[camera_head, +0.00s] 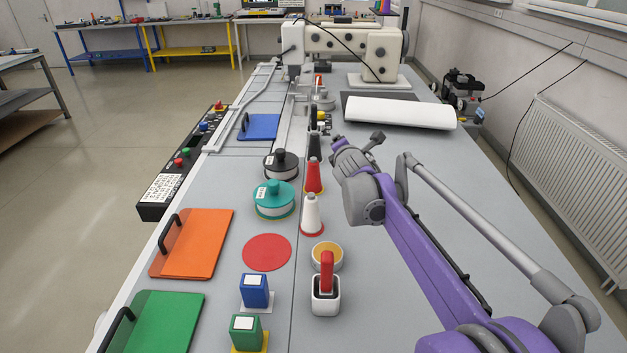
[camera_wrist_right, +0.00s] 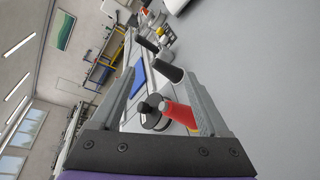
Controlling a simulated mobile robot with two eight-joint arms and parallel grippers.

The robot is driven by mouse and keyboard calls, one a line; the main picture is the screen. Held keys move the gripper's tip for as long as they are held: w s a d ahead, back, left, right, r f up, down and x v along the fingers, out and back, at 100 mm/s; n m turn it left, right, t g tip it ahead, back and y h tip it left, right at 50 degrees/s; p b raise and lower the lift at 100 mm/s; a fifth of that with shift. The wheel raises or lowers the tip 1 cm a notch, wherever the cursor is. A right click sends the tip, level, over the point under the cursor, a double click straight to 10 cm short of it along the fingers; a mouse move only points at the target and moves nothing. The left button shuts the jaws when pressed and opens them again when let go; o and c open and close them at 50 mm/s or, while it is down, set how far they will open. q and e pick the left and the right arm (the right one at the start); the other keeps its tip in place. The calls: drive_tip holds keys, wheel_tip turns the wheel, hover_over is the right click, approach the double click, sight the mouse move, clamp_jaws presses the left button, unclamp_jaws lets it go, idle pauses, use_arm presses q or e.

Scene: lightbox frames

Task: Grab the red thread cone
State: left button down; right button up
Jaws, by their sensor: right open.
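The red thread cone (camera_head: 314,177) stands upright on the grey table, between a white cone (camera_head: 311,217) nearer me and a black cone (camera_head: 315,147) behind it. My right gripper (camera_head: 357,141) is just right of the red cone in the head view, at the end of the purple arm. In the right wrist view, my gripper (camera_wrist_right: 163,72) is open, with the red cone (camera_wrist_right: 180,113) showing between its fingers, close to the right finger. I cannot tell whether they touch. The black cone (camera_wrist_right: 171,72) shows farther off. My left gripper is not in view.
A teal spool (camera_head: 273,199) and a dark spool (camera_head: 281,164) stand left of the cones. A red disc (camera_head: 267,252), a yellow-rimmed bowl (camera_head: 327,256) and a white holder (camera_head: 326,301) are nearer me. A sewing machine (camera_head: 345,45) stands behind. The table's right side is mostly clear.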

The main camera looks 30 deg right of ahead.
drive_tip(key=w+a+f+n+t+y, duration=0.1)
drive_tip(key=a+n+t+y, duration=0.35)
drive_tip(key=n, duration=0.95)
drive_tip(key=n+b, duration=0.1)
approach(315, 166)
drive_tip(key=w, duration=0.4)
drive_tip(key=shift+d, duration=0.35)
drive_tip(key=w, duration=0.5)
drive_tip(key=w+d, duration=0.1)
drive_tip(key=w, duration=0.1)
drive_tip(key=shift+w+d, duration=0.1)
drive_tip(key=shift+w, duration=0.2)
clamp_jaws()
